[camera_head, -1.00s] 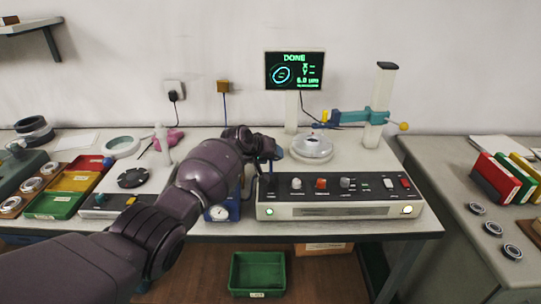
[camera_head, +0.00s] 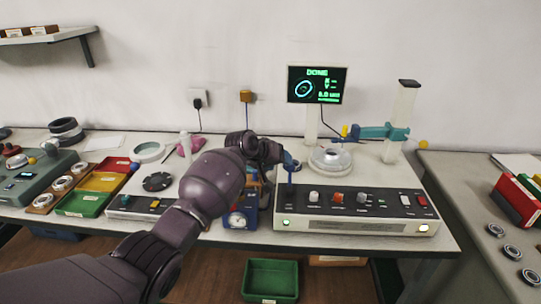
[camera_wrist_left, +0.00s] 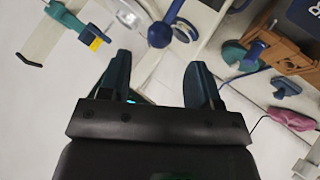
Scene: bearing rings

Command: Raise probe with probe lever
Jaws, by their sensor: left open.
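My left gripper (camera_head: 290,163) is above the left end of the control console (camera_head: 355,226), fingers apart. Its two dark teal fingers (camera_wrist_left: 160,82) have nothing between them in the left wrist view. A dark blue upright lever (camera_head: 289,176) stands on the console's left end, just below the gripper; in the left wrist view a blue rod with a ball end (camera_wrist_left: 160,34) shows beyond the fingertips, seemingly this lever. The probe arm (camera_head: 375,132), teal and blue with a yellow part, reaches from a white column (camera_head: 403,110) over the round stage (camera_head: 330,160). My right gripper is not in view.
A screen (camera_head: 317,85) behind the stage reads DONE. A blue gauge box (camera_head: 238,218) stands left of the console, close under my arm. Red, yellow and green trays (camera_head: 83,203) lie further left. A green bin (camera_head: 270,280) is below the table.

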